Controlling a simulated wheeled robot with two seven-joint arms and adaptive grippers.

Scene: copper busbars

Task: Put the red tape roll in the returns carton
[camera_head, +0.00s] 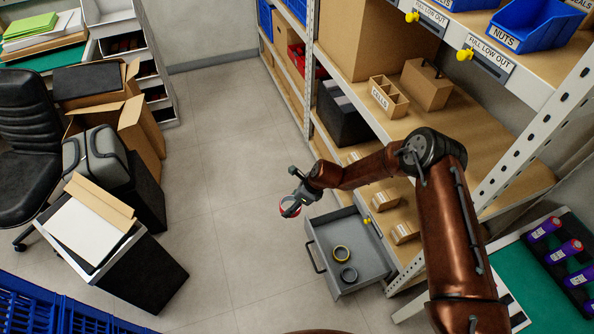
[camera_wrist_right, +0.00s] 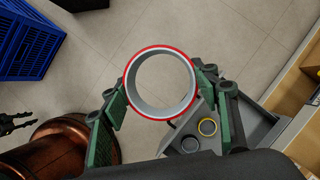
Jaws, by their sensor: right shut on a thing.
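The red tape roll (camera_head: 284,209) is a pale ring with a red outer band, held in the air over the floor, left of the open drawer. My right gripper (camera_head: 292,203) is shut on it; in the right wrist view, the roll (camera_wrist_right: 162,112) sits between the green-padded fingers (camera_wrist_right: 160,95). An open cardboard carton (camera_head: 139,126) with raised flaps stands at left beside the office chair; no returns label is readable, so I cannot tell whether it is the returns carton. A dark claw at the left edge of the right wrist view appears to be my left gripper (camera_wrist_right: 16,121); its jaw state is unclear.
The open grey drawer (camera_head: 347,223) holds a yellow-edged roll (camera_head: 341,254) and a dark roll (camera_head: 348,274). Shelving (camera_head: 480,150) fills the right. A grey case (camera_head: 98,158) and a black bin (camera_head: 140,270) stand at left. Floor between is clear. Blue crates (camera_head: 60,310) lie lower left.

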